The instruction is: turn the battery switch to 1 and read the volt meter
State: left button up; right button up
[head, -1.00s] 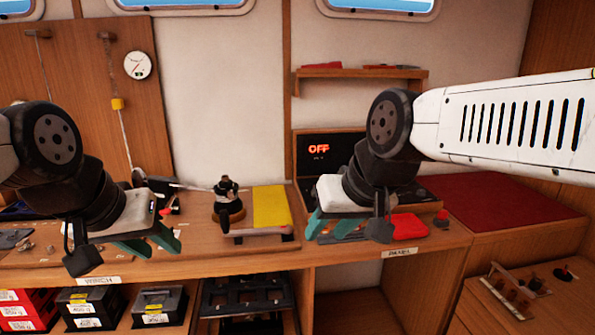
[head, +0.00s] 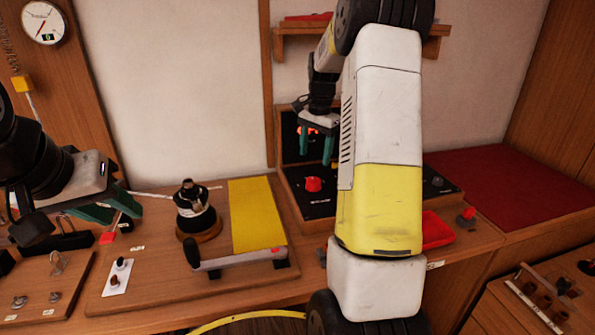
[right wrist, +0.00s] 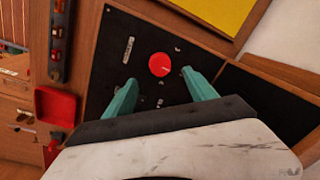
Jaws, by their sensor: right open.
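The red round battery switch knob (head: 313,184) sits on the black panel base (head: 290,183). It also shows in the right wrist view (right wrist: 159,64), with small white marks around it too small to read. My right gripper (head: 317,158) is open and empty above the knob. In the right wrist view its teal fingertips (right wrist: 158,80) are on either side of the knob, apart from it. A display with red lit characters (head: 304,130) is on the upright panel, partly hidden by my right gripper; I cannot read it. My left gripper (head: 120,210) is open and empty at the left.
A black winch (head: 196,210), its handle (head: 240,260) and a yellow pad (head: 256,215) are left of the panel. A red tray (head: 437,230) is right of my right arm. A round dial gauge (head: 44,22) hangs on the back wall at left.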

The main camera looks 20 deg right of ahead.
aim_at(315, 179)
jog(key=shift+w+d+f+m, duration=0.15)
jog(key=shift+w+d+f, duration=0.1)
jog(key=shift+f, duration=0.3)
jog(key=shift+w+d+f+m, duration=0.15)
jog(key=shift+w+d+f, duration=0.1)
jog(key=shift+f, duration=0.25)
notch_tip(315, 179, down, 7)
jog(key=shift+w+a+f, duration=0.1)
jog(key=shift+a+f, duration=0.05)
jog(key=c, duration=1.4)
